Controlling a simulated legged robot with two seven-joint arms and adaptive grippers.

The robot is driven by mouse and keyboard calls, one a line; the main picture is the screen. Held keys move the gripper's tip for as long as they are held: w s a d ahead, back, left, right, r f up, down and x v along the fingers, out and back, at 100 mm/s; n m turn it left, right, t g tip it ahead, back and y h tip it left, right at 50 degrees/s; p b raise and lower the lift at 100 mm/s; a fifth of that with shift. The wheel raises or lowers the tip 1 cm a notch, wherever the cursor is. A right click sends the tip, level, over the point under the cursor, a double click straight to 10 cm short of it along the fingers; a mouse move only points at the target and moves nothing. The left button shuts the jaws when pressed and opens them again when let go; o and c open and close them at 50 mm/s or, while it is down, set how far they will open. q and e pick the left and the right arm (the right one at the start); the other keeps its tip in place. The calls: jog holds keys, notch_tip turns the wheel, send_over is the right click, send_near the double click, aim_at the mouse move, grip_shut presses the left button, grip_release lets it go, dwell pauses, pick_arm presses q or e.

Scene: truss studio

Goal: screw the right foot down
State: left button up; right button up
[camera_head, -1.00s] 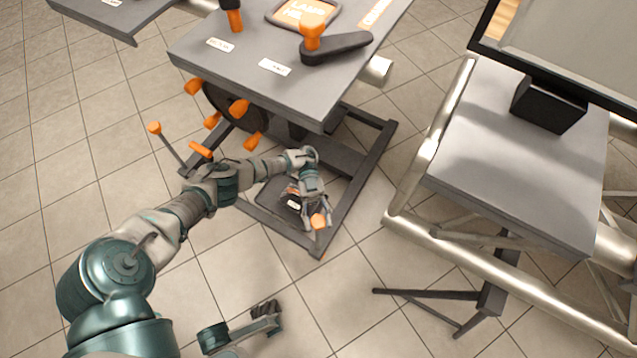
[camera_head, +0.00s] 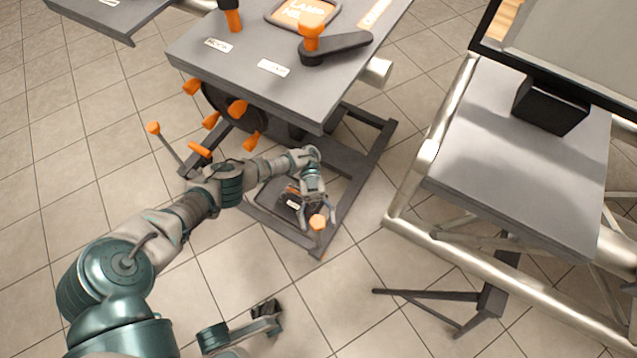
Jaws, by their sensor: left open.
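The right foot's orange knob (camera_head: 318,222) stands at the front corner of the dark base frame (camera_head: 352,200) under the grey table. My left gripper (camera_head: 319,221) reaches in from the left and points down at this corner. Its fingers are spread, one on each side of the knob as seen from above. I cannot tell whether they touch it. The foot's lower part is hidden or too small to make out.
The grey table top (camera_head: 240,70) overhangs the frame. An orange-tipped lever (camera_head: 154,128) and several orange knobs (camera_head: 237,109) are at its left side. A metal truss stand (camera_head: 430,155) with a grey shelf (camera_head: 510,170) is on the right. Tiled floor between them is clear.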

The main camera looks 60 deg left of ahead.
pick_arm(q)
jog(key=shift+r, duration=0.3)
notch_tip(320, 180, up, 9)
jog(key=shift+r, duration=0.1)
